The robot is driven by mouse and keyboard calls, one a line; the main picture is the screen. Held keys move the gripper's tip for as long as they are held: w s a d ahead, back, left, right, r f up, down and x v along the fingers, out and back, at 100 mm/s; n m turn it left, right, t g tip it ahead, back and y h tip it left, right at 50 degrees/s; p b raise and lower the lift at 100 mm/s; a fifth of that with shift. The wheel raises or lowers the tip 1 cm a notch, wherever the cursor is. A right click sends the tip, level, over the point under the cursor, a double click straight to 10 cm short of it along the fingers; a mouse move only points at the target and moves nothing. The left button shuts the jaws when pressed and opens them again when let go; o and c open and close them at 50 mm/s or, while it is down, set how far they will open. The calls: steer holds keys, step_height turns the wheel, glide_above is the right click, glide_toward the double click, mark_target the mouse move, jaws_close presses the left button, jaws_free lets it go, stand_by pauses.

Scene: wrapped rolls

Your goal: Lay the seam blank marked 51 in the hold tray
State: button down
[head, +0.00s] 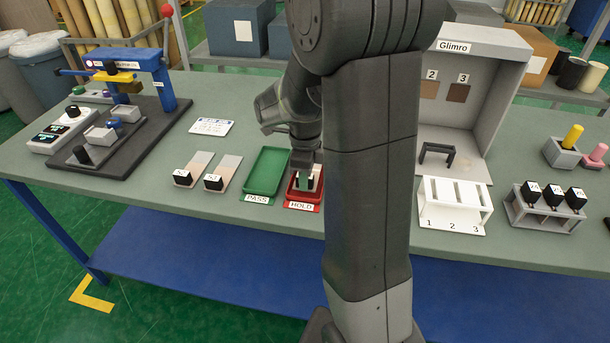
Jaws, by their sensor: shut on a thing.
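The red hold tray (291,193) lies on the bench with a HOLD label at its front. My gripper (305,175) points down into the tray area, partly hidden by my arm. It is shut on a seam blank (313,181), a small pale piece with a dark part, at or just above the tray floor. I cannot tell whether the blank touches the floor, and its number is not readable. Two other blanks, pale strips with black tagged ends, lie to the left: one outer (196,166) and one inner (229,167).
The green PASS tray (267,172) sits empty just left of the hold tray. A blue-framed sealing device (166,80) stands at the left. A white numbered rack (453,206), a grey booth (489,90) and a stamp rack (545,212) stand to the right.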

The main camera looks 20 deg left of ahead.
steer(key=shift+f+b, duration=0.5)
steer(key=shift+f, duration=0.4)
steer(key=c, duration=1.2)
jaws_free()
steer(key=shift+w, duration=0.1)
steer(key=shift+o, duration=0.2)
step_height(320, 180, up, 14)
steer(key=shift+p, duration=0.4)
steer(key=shift+w+f, duration=0.1)
